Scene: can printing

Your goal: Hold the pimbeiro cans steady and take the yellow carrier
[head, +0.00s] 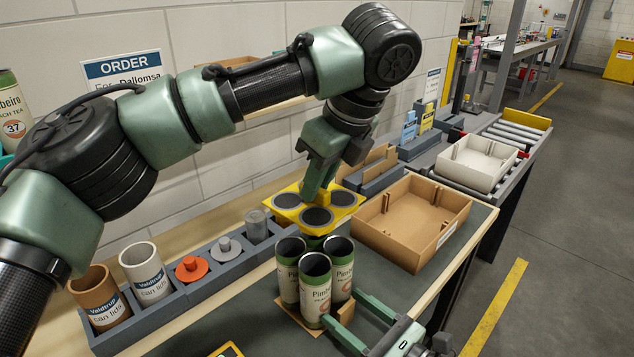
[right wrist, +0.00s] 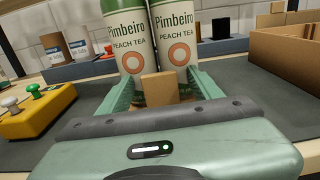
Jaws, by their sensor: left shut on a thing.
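The yellow carrier (head: 316,229), with dark round pads on top, is in the head view, above and behind the open tops of the pimbeiro cans. My left gripper (head: 320,187) is shut on the carrier from above; its fingertips partly hide the grip. The green and cream pimbeiro cans (head: 314,290) stand upright in a tight group on a thin brown base. Two also show in the right wrist view (right wrist: 175,45). My right gripper (head: 341,310) is low at the front of the cans, its fingers spread either side of a brown block (right wrist: 160,89). Finger contact with the cans is unclear.
A brown box (head: 412,245) stands right of the cans, with a white tray (head: 467,178) on rollers beyond. A grey rack (head: 215,275) with lid cups and orange and grey pieces lies to the left. A yellow button box (right wrist: 38,112) is at left in the wrist view.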

